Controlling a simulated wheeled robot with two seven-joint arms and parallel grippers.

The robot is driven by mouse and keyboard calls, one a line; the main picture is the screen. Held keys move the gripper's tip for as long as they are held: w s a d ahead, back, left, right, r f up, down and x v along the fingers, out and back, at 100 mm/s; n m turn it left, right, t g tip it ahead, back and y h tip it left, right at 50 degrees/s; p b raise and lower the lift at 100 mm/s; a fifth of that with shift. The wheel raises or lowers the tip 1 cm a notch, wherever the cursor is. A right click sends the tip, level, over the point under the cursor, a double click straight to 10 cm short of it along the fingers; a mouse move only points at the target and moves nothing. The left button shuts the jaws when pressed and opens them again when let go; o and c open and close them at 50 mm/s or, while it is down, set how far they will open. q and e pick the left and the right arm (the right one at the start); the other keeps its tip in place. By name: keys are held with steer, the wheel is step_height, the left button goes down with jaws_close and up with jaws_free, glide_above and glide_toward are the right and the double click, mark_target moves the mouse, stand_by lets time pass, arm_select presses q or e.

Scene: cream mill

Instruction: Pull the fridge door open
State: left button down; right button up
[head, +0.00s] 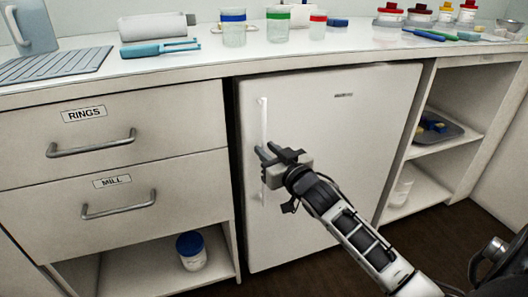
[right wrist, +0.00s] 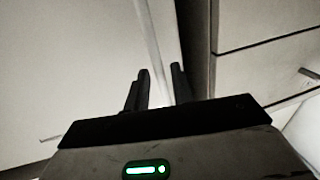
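The fridge is the white unit under the counter, with its door (head: 350,120) closed flush. Its pale vertical handle (head: 263,115) runs along the door's left side; it also shows in the right wrist view (right wrist: 152,40). My right gripper (head: 266,154) is at the handle's middle, reaching in from the right. In the right wrist view the two dark fingers (right wrist: 161,78) stand apart, with the handle passing between them and a gap visible beside it. The fingers hide part of the handle. My left gripper is not in view.
Drawers labelled RINGS (head: 85,114) and MILL (head: 113,182) with bar handles stand left of the fridge. An open shelf (head: 440,150) with a tray is at right. A blue-lidded jar (head: 191,250) sits low at left. Cups and tools crowd the counter (head: 270,55). The floor before the fridge is clear.

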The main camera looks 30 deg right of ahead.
steer(key=shift+w, duration=1.15)
jaws_close()
